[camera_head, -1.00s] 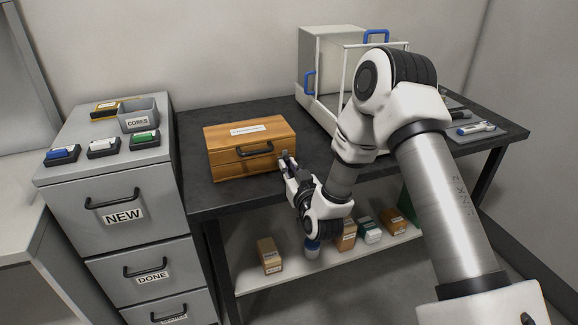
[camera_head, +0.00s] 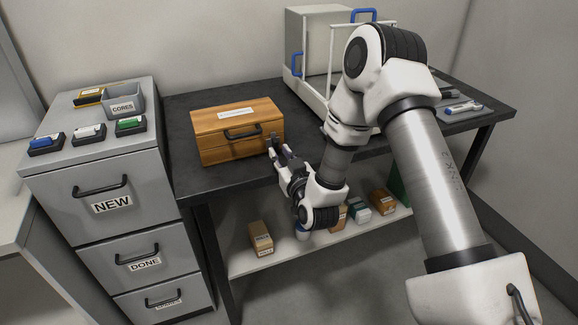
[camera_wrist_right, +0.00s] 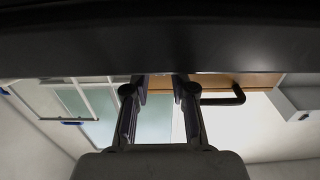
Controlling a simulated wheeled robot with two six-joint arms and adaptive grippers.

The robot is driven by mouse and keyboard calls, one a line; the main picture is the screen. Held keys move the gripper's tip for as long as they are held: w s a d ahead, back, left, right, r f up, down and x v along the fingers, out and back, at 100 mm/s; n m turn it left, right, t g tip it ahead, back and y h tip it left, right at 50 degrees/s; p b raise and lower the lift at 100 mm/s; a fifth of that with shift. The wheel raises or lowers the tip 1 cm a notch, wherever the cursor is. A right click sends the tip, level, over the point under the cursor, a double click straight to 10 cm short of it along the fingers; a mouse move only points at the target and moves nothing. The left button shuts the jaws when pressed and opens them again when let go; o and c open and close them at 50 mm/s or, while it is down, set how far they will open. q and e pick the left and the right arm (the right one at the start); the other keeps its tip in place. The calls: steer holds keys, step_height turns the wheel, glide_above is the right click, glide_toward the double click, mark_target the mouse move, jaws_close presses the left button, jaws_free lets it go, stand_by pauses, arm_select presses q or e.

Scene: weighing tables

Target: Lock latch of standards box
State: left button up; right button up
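The wooden standards box (camera_head: 222,147) sits shut on the dark table, with a white label on its lid and a black handle on its front. A small dark latch (camera_head: 273,141) shows at the right end of its front face. My right gripper (camera_head: 279,155) is just in front of and below the latch; I cannot tell whether it touches it. In the right wrist view, its two fingers (camera_wrist_right: 160,92) stand apart with a gap and nothing visible held between them. The box front (camera_wrist_right: 235,79) and handle (camera_wrist_right: 224,98) show beside them. My left gripper is out of view.
A glass-sided balance (camera_head: 310,60) stands behind on the dark table (camera_head: 240,177). A grey drawer cabinet (camera_head: 105,200) with small trays on top stands at the left. Small boxes stand on the lower shelf (camera_head: 245,258). The tabletop left of the balance is mostly clear.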

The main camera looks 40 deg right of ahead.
steer(key=v, duration=0.9)
steer(key=shift+s, duration=0.2)
steer(key=shift+a, duration=0.1)
steer(key=s+a+f+n+g+y+p, duration=0.2)
steer(key=s+a+f+g+p, duration=0.15)
steer(key=f, duration=0.35)
steer(key=s+a+f+n+g+y+p, duration=0.2)
steer(key=s+a+f+g, duration=0.25)
steer(key=f, duration=0.35)
steer(key=s+a+f+m+g, duration=0.1)
steer(key=s+f+g, duration=0.3)
steer(key=s, duration=0.4)
steer(key=s+a+f+g, duration=0.1)
steer(key=s+f+g, duration=0.3)
steer(key=s, duration=0.5)
steer(key=shift+s+a+f+m+g+p, duration=0.2)
steer(key=shift+a+f+m+g+p, duration=0.2)
steer(key=shift+g, duration=0.4)
